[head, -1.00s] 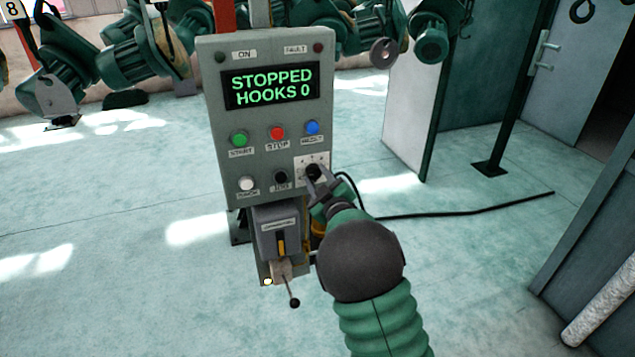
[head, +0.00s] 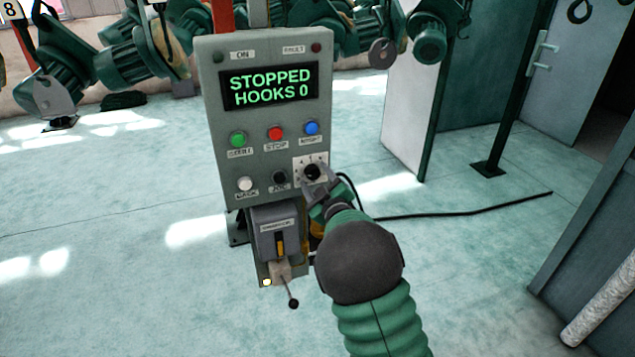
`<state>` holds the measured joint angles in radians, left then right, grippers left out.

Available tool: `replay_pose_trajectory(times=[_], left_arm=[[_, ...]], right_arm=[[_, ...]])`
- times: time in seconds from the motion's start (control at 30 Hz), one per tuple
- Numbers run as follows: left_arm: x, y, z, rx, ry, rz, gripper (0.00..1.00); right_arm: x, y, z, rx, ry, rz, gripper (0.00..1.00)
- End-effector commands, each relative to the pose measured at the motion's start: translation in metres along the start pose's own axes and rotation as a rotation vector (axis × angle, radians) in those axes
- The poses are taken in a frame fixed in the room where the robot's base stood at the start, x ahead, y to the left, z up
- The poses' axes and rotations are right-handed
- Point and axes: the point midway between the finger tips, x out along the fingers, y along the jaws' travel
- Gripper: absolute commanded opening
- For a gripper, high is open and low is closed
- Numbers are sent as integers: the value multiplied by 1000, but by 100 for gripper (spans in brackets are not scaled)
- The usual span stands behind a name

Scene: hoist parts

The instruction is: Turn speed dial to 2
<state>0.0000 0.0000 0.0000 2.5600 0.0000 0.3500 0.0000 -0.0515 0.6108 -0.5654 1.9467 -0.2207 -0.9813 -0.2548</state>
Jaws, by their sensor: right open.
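The speed dial (head: 312,171) is a black knob on a white marked plate at the lower right of the grey control panel (head: 228,187). The dial's pointer setting is too small to read. My right gripper (head: 314,181) is open at the dial, its fingers around or just in front of the knob; I cannot tell whether they touch it. The panel display (head: 269,87) reads "STOPPED HOOKS 0". My left gripper is not in view.
Green (head: 238,139), red (head: 275,133) and blue (head: 311,128) buttons sit above the dial's row. White (head: 245,184) and black (head: 279,177) buttons lie left of the dial. A switch box (head: 280,224) and a lever (head: 293,303) are below. A black cable (head: 470,210) crosses the floor.

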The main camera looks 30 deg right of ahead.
Motion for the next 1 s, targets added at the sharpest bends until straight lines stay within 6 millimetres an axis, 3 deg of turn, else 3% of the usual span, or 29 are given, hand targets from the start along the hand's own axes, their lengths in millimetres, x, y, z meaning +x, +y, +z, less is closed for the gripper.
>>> replay_pose_trajectory(times=[0.17, 0.5, 0.63, 0.8, 1.0], left_arm=[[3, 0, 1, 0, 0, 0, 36], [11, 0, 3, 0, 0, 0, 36], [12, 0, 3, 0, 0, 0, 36], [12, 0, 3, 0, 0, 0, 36], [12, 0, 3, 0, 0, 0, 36]], right_arm=[[-20, 0, 1, 3, -1, 1, 58], [-117, -1, 1, 4, 0, 0, 58], [-146, -1, 1, 3, -1, 0, 58], [-165, -1, 2, 0, -2, -1, 58], [-166, -2, 2, 0, -2, -2, 58]])
